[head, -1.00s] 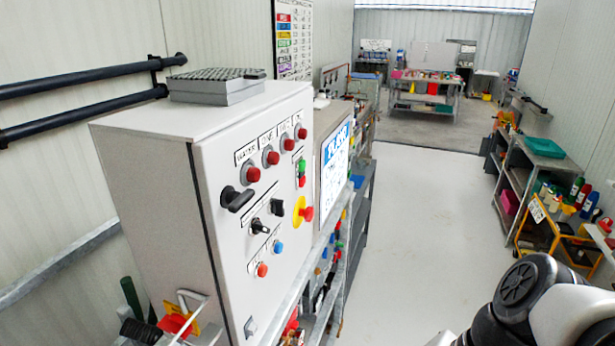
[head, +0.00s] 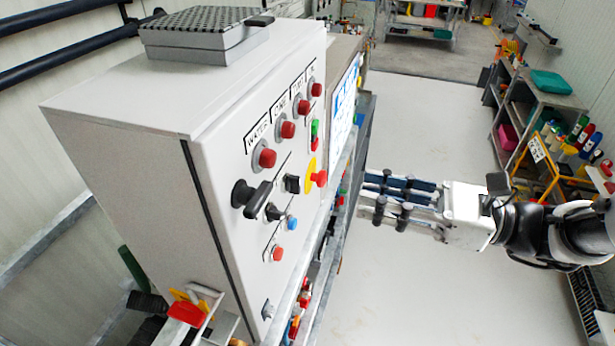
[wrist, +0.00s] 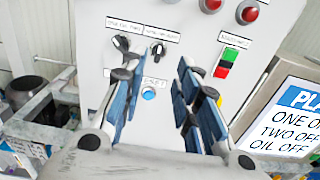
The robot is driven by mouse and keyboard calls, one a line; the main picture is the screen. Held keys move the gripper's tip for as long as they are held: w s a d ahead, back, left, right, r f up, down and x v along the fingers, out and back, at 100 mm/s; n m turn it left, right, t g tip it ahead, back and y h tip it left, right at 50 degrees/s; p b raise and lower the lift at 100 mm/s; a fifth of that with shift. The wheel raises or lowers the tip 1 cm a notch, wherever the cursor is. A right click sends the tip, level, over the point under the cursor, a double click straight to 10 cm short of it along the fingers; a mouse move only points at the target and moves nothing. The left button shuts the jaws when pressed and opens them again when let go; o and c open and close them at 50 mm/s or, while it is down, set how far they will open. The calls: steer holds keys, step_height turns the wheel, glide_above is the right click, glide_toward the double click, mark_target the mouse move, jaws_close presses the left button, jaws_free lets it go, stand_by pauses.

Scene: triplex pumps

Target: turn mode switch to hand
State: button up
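The grey control cabinet (head: 215,220) stands at left in the head view. Its door carries two small black rotary selectors side by side, a left one (head: 275,212) and a right one (head: 293,183). The wrist view shows the left selector (wrist: 121,44) and the right selector (wrist: 157,49) under small labels. I cannot read the labels well enough to tell which is the mode switch. My gripper (head: 364,196) is right of the door, fingers toward it, apart from the selectors. In the wrist view my gripper (wrist: 157,72) is open and empty, its fingers below the selectors.
A large black handle (head: 250,198), red lamps (head: 264,158), a blue button (head: 291,224), a red button (head: 277,253) and a yellow-backed red emergency stop (head: 319,178) surround the selectors. A green-red push switch (wrist: 226,62) is at right. The floor (head: 420,270) is clear.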

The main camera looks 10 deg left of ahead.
mark_target(300, 178)
steer(key=a, duration=0.7)
steer(key=w+a+b, duration=0.1)
steer(key=a, duration=0.3)
steer(key=shift+a, duration=0.25)
steer(key=shift+c, duration=0.3)
jaws_close()
